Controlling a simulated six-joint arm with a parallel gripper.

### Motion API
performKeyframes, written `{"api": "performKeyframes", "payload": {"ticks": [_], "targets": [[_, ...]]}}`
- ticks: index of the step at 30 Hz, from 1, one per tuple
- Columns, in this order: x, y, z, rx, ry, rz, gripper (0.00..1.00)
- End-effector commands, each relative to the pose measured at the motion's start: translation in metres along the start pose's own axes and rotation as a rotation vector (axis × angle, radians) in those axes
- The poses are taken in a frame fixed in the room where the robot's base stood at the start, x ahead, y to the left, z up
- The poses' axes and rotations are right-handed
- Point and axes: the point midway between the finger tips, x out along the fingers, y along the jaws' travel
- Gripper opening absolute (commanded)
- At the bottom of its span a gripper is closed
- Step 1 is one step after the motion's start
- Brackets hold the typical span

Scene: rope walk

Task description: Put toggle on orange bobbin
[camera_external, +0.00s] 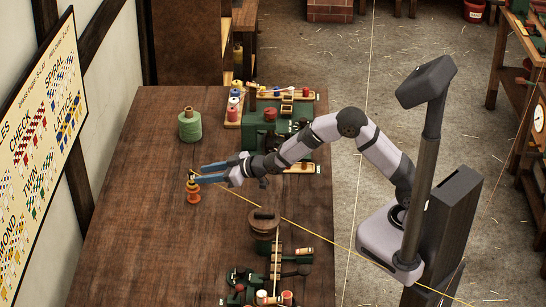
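The orange bobbin (193,197) stands upright on the wooden table, left of the middle. A small dark piece with a pale top, seemingly the toggle (190,176), shows directly above the bobbin and looks to rest on its top; it is too small to be sure of the contact. My gripper (198,174) reaches in from the right, with its two blue-grey fingers spread apart. The fingertips are just right of the toggle, and the lower one is close to the bobbin's top and partly covers it.
A green spool (190,125) stands behind the bobbin. A green machine (270,130) and a rack of coloured spools (235,105) stand at the back right. A brown-topped drum (264,222) stands front right. A yellow cord (305,230) runs across the table. The left side is clear.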

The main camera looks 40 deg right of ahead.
Motion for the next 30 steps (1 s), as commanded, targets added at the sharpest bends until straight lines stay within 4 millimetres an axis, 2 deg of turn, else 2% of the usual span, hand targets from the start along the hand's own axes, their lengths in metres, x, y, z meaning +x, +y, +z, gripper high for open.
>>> {"api": "performKeyframes", "payload": {"ticks": [6,12,25,28,30], "targets": [[-0.033,0.0,0.0,0.0,0.002,0.0,0.37],[-0.052,0.0,0.0,0.0,0.001,0.0,0.37],[-0.06,0.001,0.001,0.001,-0.004,0.002,0.37],[-0.066,0.011,0.007,0.007,-0.035,0.018,0.37],[-0.075,0.026,0.019,0.019,-0.085,0.043,0.37]]}}
